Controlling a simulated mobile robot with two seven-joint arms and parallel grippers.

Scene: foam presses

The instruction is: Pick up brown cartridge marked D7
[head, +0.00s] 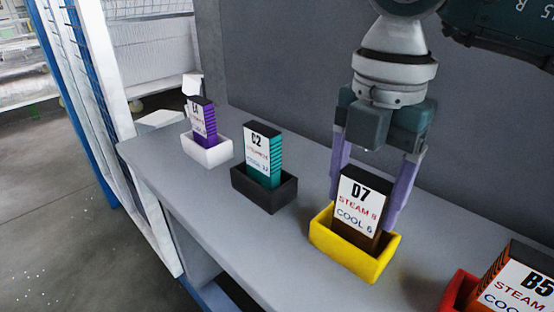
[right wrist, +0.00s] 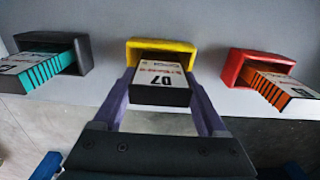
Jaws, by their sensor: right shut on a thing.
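The brown cartridge marked D7 (head: 357,205) stands upright in a yellow holder (head: 345,255), its white label reading D7, STEAM 8, COOL 6. My right gripper (head: 372,190) comes down from above with a purple finger on each side of the cartridge, shut on it. The cartridge's lower end is hidden inside the holder. In the right wrist view the D7 cartridge (right wrist: 160,85) lies between the two fingers (right wrist: 160,105), with the yellow holder (right wrist: 150,45) beyond. My left gripper is not in view.
On the grey shelf (head: 215,205), a purple cartridge (head: 203,120) stands in a white holder (head: 208,153), a teal C2 cartridge (head: 263,153) in a black holder (head: 263,190), and an orange B5 cartridge (head: 520,280) in a red holder (head: 455,293). A grey wall (head: 290,70) rises behind the shelf.

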